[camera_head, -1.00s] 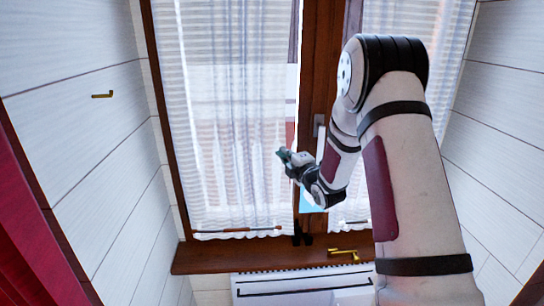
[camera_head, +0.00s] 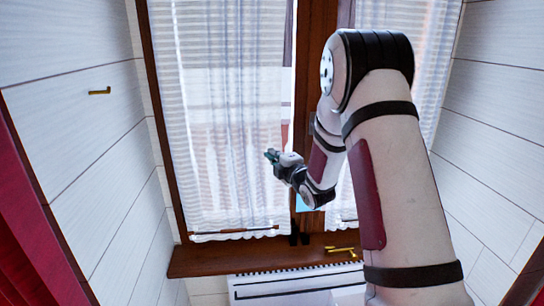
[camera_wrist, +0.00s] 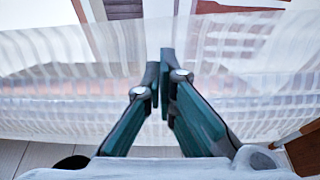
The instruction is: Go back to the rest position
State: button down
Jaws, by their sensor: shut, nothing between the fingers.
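My gripper (camera_head: 270,155) is raised in front of the left window pane in the head view, its fingers toward the left. In the wrist view my gripper (camera_wrist: 160,85) shows two teal fingers with dark tips close together, with nothing between them. The sheer white curtain (camera_head: 225,120) hangs behind my gripper, and the same curtain (camera_wrist: 60,90) fills much of the wrist view. I cannot tell how far the fingertips are from the cloth.
A brown wooden sill (camera_head: 215,260) runs below the window, with a brass-coloured handle-like object (camera_head: 341,251) at its right. A white radiator (camera_head: 290,285) is under it. White plank walls stand on both sides; a brass hook (camera_head: 99,92) is on the left wall. A red drape (camera_head: 30,235) hangs at left.

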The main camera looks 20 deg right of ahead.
jog(key=s, duration=0.8)
jog(key=shift+a+b, duration=0.2)
jog(key=shift+b, duration=0.1)
